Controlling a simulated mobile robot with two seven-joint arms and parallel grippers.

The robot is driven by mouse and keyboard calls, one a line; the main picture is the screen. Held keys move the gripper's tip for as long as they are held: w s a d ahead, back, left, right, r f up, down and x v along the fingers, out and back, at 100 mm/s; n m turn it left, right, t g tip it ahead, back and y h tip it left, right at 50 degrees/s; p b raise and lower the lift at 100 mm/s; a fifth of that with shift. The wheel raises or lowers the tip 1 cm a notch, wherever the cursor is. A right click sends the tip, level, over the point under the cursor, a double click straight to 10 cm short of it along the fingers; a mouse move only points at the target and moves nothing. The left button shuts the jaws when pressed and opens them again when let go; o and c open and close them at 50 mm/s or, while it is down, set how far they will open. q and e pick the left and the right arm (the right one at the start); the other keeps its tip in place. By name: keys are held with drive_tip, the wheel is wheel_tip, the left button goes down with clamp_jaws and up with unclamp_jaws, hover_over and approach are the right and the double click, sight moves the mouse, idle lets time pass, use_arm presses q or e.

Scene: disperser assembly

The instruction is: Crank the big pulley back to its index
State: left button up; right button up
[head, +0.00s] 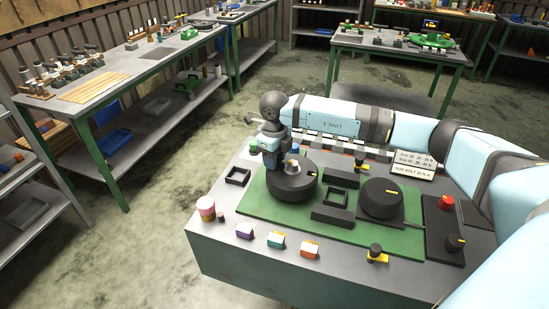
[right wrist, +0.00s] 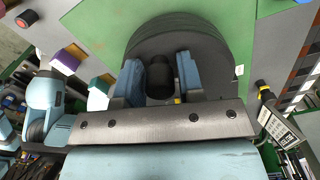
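The big pulley (head: 293,185) is a wide black disc on the green board, with a short yellow mark near its rim. It fills the upper middle of the right wrist view (right wrist: 205,40). My right gripper (head: 278,163) points down over it. In the right wrist view its two blue fingers (right wrist: 160,80) stand on either side of a black upright crank knob (right wrist: 160,75), close against it. A bit of yellow shows beside the knob. A second black disc (head: 380,200) with a yellow mark sits to the right. My left gripper is not in view.
The green board (head: 265,213) lies on a grey bench. Black square trays (head: 332,214) and purple, teal and orange blocks (head: 276,240) stand around. A red-capped knob (head: 446,202) and a sign (head: 402,162) are at the right. My right arm spans the bench's back and right side.

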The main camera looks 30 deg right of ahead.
drive_tip(key=shift+o, duration=1.1)
wheel_tip(320, 180, up, 14)
drive_tip(key=b, duration=0.1)
drive_tip(key=shift+b, duration=0.3)
drive_tip(key=shift+f, duration=0.1)
